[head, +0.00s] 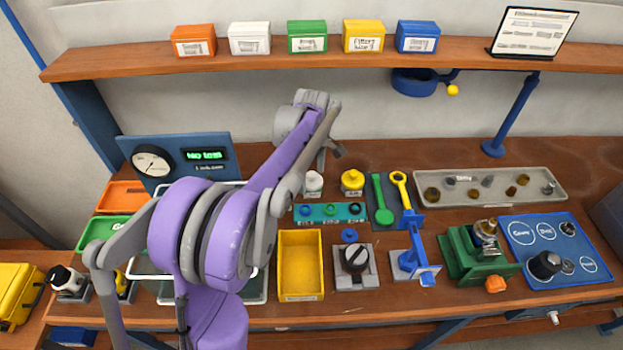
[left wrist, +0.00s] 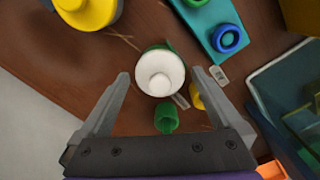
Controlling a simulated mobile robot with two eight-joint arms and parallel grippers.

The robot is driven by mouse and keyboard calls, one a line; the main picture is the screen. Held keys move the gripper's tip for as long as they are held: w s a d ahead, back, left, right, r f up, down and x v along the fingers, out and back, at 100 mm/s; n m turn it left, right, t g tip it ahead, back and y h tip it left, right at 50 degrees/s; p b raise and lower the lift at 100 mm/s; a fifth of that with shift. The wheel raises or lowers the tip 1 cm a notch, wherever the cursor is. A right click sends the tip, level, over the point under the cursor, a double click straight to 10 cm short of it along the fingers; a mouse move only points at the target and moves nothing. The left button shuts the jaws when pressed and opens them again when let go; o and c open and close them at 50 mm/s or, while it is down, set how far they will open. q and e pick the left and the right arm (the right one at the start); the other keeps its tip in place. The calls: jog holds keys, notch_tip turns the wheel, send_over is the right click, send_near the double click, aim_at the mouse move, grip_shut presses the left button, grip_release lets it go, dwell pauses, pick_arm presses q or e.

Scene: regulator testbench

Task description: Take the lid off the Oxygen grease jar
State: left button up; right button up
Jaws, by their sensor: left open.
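A small jar with a white knobbed lid (head: 313,180) stands on the bench, just left of a jar with a yellow lid (head: 352,177). Their labels are too small to read, so I cannot tell by name which is Oxygen grease. My left gripper (head: 331,157) is open above the white-lidded jar, pointing down. In the left wrist view the white lid (left wrist: 160,72) lies between the lines of the two fingers, with space on both sides. The yellow lid (left wrist: 90,8) is at that view's top left. My right gripper is not in view.
A teal tray with rings (head: 330,212) lies in front of the jars. A small green cylinder (left wrist: 167,118) and a small yellow piece (left wrist: 196,97) stand near the white-lidded jar. A yellow bin (head: 301,265) is nearer me.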

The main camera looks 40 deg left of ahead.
pick_arm(q)
jog(key=c, duration=1.1)
